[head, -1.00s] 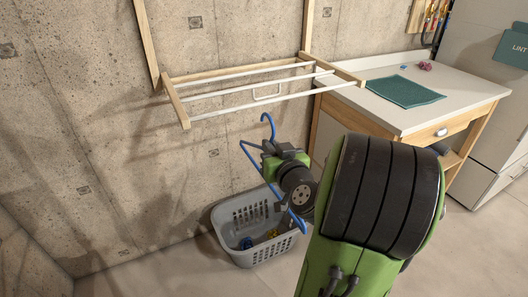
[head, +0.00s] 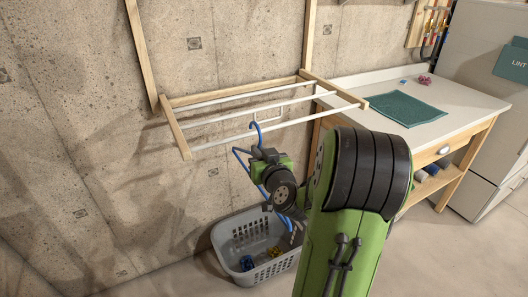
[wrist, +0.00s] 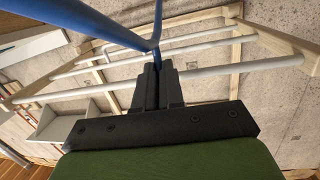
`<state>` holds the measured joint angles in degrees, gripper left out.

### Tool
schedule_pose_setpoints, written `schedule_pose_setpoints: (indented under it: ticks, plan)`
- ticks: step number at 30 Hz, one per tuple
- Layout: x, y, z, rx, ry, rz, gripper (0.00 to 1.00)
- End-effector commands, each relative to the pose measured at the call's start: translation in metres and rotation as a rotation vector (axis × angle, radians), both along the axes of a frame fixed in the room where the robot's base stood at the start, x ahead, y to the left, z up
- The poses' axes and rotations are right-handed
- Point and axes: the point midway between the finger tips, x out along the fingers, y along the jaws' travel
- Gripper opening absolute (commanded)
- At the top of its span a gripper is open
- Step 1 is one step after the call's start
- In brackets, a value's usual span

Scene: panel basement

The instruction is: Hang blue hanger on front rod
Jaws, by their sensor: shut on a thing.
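The blue hanger (head: 243,160) is held upright at the rack, with its hook raised. My gripper (head: 264,154) is shut on it just below the hook; the wrist view also shows my gripper (wrist: 158,85) closed around the blue hanger neck (wrist: 156,40). The front rod (head: 215,143) is the white rod nearest me on the wall rack. In the head view the hook top overlaps the front rod; I cannot tell whether it is over the rod or in front of it. In the wrist view the front rod (wrist: 225,67) passes behind my fingertips.
The rack's wooden frame (head: 178,133) is fixed to the concrete wall, with more white rods behind the front one. A grey laundry basket (head: 228,232) with small items stands on the floor below. A counter (head: 440,87) with a green cloth (head: 402,108) is at the right.

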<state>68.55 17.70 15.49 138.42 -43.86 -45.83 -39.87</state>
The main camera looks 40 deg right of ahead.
Motion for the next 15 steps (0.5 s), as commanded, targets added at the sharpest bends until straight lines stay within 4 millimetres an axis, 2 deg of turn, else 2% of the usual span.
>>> schedule_pose_setpoints:
  ticks: [11, 15]
  plan:
    - [0.033, -0.009, 0.004, 0.004, 0.0, 0.003, 0.0]
    - [0.033, -0.009, -0.013, -0.001, -0.001, 0.002, 0.0]
